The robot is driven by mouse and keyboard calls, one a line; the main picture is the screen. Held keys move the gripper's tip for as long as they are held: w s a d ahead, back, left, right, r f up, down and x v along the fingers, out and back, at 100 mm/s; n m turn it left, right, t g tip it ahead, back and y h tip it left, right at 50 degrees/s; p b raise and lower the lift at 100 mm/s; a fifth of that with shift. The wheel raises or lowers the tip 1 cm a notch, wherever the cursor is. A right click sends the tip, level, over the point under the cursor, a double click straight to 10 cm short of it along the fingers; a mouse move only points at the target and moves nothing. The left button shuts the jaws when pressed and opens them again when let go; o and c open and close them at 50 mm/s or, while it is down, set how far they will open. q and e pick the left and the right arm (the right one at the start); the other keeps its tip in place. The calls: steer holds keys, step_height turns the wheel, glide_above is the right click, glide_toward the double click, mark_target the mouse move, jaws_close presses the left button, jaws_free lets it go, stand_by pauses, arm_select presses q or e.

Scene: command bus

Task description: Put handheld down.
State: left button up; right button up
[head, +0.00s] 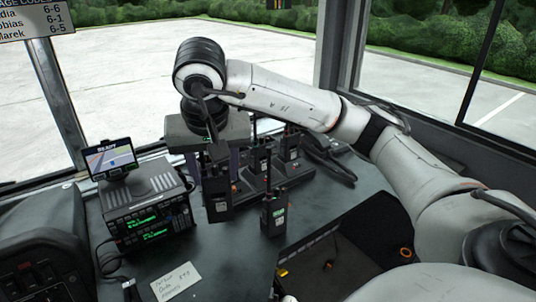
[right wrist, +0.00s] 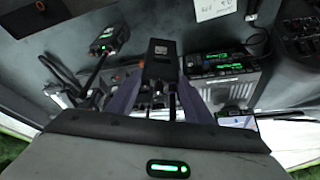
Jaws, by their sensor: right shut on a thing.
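My right gripper (head: 214,167) points down over the desk and is shut on a black handheld (head: 217,197). The handheld is upright, its lower end toward the desk top. I cannot tell whether it touches the desk. In the right wrist view the handheld (right wrist: 161,62) sits between the two purple-grey fingers of the gripper (right wrist: 162,92). A second handheld (head: 273,215) with a small lit screen stands to the right, near the desk's front edge. More handhelds (head: 290,147) stand behind it, around a dark stand. My left gripper is not in view.
A radio unit (head: 147,213) with green displays stands left of the held handheld, with a small "READY" screen (head: 110,157) above it. A paper note (head: 176,282) lies at the front of the desk. An open dark bin (head: 345,258) is at the lower right. Windows are behind.

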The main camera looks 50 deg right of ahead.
mark_target(220, 207)
step_height(220, 207, down, 5)
steer(key=shift+s+d+f, duration=0.1)
steer(key=shift+f, duration=2.2)
steer(key=shift+f, duration=0.15)
steer(key=o, duration=1.6)
steer(key=shift+c, duration=0.2)
steer(key=shift+r+p, duration=0.3)
steer(key=shift+p, duration=0.05)
steer(key=v, duration=1.1)
steer(key=shift+r+p, duration=0.25)
steer(key=shift+p, duration=0.05)
